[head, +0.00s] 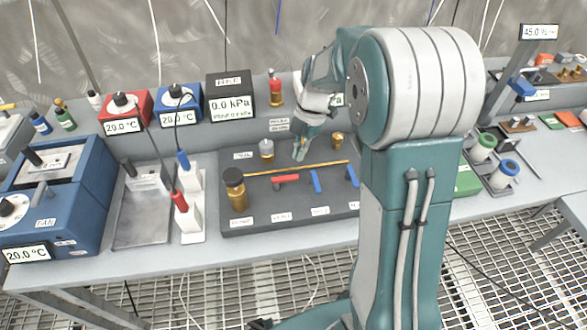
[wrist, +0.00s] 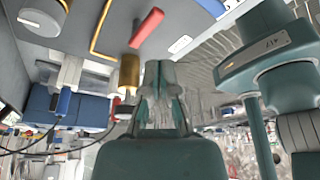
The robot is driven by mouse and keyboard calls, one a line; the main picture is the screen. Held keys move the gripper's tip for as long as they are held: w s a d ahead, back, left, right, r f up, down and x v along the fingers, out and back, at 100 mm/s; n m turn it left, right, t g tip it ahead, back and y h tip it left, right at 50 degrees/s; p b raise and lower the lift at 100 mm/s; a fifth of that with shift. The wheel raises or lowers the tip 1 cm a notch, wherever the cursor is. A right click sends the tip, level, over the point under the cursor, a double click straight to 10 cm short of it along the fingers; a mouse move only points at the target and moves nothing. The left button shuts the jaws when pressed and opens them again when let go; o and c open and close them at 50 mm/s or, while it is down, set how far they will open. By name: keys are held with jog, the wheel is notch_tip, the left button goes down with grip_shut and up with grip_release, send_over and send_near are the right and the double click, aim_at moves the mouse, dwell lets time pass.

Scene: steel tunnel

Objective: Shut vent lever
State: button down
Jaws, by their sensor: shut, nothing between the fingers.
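The dark manifold board (head: 250,219) on the bench carries a yellow pipe (head: 262,172) and three levers. One is a red lever (head: 286,178), lying along the pipe. Two are blue levers, a middle one (head: 315,181) and a right one (head: 352,176), both set across the pipe. The labels are too small to read, so I cannot tell which is the vent lever. My gripper (head: 300,153) is shut and empty, behind the pipe and apart from the levers. In the wrist view, my gripper (wrist: 160,92) points near the red lever (wrist: 147,27).
A brass bottle (head: 237,192) with a dark cap stands at the board's left end. A pressure display (head: 231,107) reads 0.0 kPa behind. A small glass-topped fitting (head: 267,150) and a brass knob (head: 337,140) stand near my gripper. Probes in white holders (head: 189,215) stand left.

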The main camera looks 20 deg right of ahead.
jog(key=v, duration=0.3)
jog(key=shift+s+d+r, duration=0.1)
jog(key=shift+d+r, duration=0.1)
jog(key=shift+r, duration=0.2)
jog(key=s+a+r+m+t+h, duration=0.1)
jog(key=s+r+m+t, duration=0.2)
jog(key=s+m, duration=0.7)
jog(key=s+a+r+m+t+h, duration=0.2)
jog(key=s+r+m+t, duration=0.2)
jog(key=s+r+m, duration=0.3)
jog(key=s+m, duration=0.4)
jog(key=m, duration=0.3)
jog(key=shift+a+t, duration=0.2)
jog(key=shift+t, duration=0.1)
